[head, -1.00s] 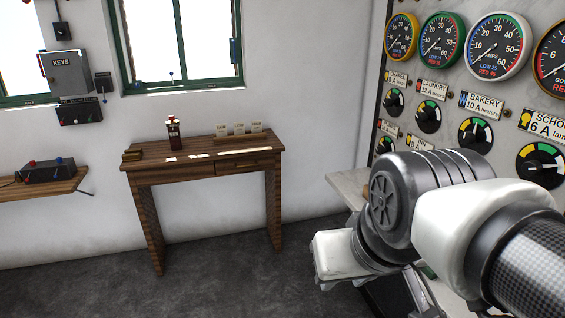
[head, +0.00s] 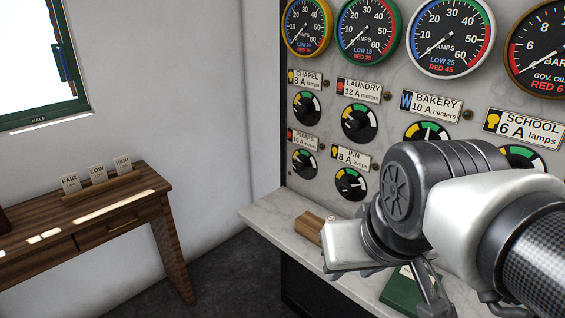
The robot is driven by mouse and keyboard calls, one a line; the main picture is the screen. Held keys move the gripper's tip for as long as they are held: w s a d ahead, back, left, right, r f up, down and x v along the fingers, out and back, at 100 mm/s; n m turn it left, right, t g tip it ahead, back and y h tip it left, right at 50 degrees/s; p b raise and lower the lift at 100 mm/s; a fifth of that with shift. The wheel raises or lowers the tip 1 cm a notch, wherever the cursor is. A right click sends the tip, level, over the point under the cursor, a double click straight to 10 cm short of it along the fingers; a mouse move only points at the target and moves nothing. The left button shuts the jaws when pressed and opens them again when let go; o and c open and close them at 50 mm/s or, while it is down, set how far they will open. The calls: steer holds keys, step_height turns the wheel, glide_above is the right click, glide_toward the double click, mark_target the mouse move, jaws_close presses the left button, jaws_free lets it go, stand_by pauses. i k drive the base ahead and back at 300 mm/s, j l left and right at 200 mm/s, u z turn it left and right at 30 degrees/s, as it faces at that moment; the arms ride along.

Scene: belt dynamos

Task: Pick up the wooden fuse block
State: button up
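A brown wooden block (head: 308,227), which looks like the fuse block, lies on the pale marble shelf (head: 268,211) below the gauge panel. Its right end is partly hidden behind the white part of my wrist. My gripper (head: 428,292) hangs over the shelf, right of the block and apart from it in the picture. The arm covers much of the gripper, and its fingertips are not clear, so I cannot tell whether it is open or shut. I see nothing held in it.
A dark green box or book (head: 402,293) lies on the shelf near my gripper. The marble panel (head: 390,98) with gauges and several dials rises behind the shelf. A wooden desk (head: 90,215) with a card rack (head: 97,190) stands at left. Floor between desk and shelf is clear.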

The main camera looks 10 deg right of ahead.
mark_target(308, 225)
steer(key=i+j+z, duration=0.45)
steer(key=z, duration=0.3)
steer(key=i+j+z, duration=0.1)
steer(key=j+z, duration=0.25)
steer(key=i+j+z, duration=0.1)
steer(key=j+z, duration=0.25)
steer(key=j, duration=0.15)
steer(key=j+z, duration=0.75)
steer(key=j, duration=0.1)
